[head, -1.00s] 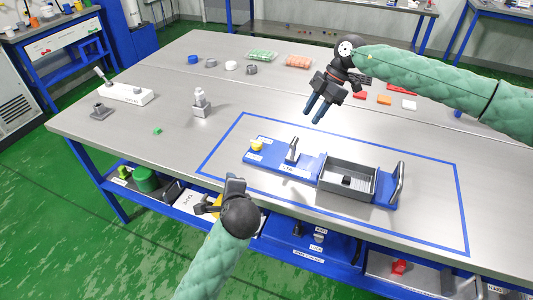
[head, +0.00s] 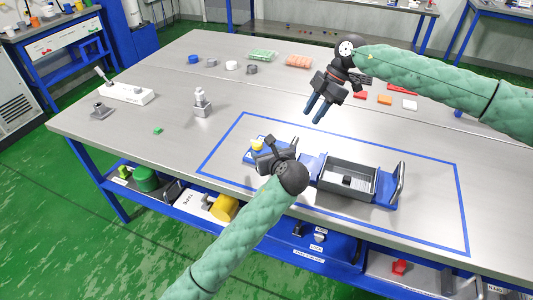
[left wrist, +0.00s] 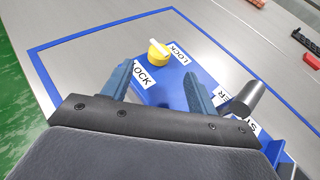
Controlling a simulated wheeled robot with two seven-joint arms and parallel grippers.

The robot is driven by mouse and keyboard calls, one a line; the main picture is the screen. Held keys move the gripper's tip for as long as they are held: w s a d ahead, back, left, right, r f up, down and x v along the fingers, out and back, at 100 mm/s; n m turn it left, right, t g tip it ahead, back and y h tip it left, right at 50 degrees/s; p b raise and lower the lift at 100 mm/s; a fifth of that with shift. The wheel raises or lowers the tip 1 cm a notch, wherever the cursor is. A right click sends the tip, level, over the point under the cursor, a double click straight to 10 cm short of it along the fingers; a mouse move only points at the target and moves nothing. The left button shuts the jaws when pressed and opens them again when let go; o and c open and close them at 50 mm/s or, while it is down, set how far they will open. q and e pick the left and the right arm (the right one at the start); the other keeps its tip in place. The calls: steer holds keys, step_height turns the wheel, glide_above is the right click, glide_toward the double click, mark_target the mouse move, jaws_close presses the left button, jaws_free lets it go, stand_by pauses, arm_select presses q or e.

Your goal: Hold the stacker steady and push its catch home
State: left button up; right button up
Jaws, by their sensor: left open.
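The stacker is a blue base (left wrist: 180,92) inside a blue outline on the table. It carries a yellow knob (head: 257,147) at its left end, beside LOCK labels, and a grey tray (head: 348,178) and upright handle (head: 398,183) at its right. The yellow knob also shows in the left wrist view (left wrist: 157,55). My left gripper (head: 273,150) is open over the base's left part, its fingers short of the knob. My right gripper (head: 314,115) hangs empty above the table behind the stacker, fingers slightly apart.
A grey stepped block (head: 202,103) and a white labelled box (head: 125,92) stand at the left. Coloured pieces (head: 384,99) and bags (head: 263,56) lie at the back. The outlined area in front of the tray is clear.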

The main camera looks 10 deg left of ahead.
mark_target(259, 145)
arm_select(q)
steer(key=shift+x, duration=3.6)
